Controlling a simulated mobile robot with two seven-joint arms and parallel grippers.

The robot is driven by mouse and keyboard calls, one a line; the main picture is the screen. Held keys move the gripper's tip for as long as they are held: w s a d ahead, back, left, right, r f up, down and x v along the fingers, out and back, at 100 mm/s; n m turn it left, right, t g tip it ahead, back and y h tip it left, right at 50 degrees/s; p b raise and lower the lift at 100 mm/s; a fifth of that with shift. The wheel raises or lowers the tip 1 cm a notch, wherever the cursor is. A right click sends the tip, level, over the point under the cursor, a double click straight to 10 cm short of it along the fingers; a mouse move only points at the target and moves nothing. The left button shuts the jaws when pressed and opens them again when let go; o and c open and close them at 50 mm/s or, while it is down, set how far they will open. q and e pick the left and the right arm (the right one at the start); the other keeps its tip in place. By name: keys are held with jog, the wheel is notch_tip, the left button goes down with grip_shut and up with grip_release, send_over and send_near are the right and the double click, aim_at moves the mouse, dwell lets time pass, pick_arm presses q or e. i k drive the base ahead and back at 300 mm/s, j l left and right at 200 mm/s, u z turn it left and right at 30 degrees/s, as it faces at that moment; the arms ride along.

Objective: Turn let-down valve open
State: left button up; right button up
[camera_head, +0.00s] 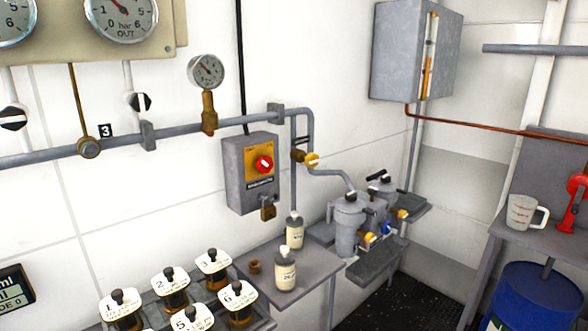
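No valve has a readable let-down label, so I cannot tell which one it is. A small yellow-handled brass valve (305,158) sits on the vertical grey pipe right of the red-knob box. Two round black-and-white knobs, a left one (13,117) and a right one (139,102), are on the wall at left. A brass fitting (88,147) on the horizontal pipe is beside a tag reading 3. Yellow (370,238) and blue (386,227) handles show low on the grey canisters (350,222). Neither of my grippers is in view.
A grey box with a red knob (263,164) and brass padlock hangs mid-wall. Below, a shelf (315,266) holds two white bottles; numbered sample jars (172,285) stand at left. A jug (522,212) is on the right bench, a blue drum (530,300) below. Dark grating floor is clear.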

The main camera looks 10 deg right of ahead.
aim_at(311, 160)
jog(key=l+z, duration=0.15)
jog(key=l, duration=0.4)
jog(key=l+z, duration=0.15)
jog(key=l, duration=0.4)
jog(key=i+l+z, duration=0.15)
jog(key=l, duration=0.35)
jog(key=i+l+z, duration=0.15)
jog(key=l, duration=0.4)
jog(key=k, duration=0.05)
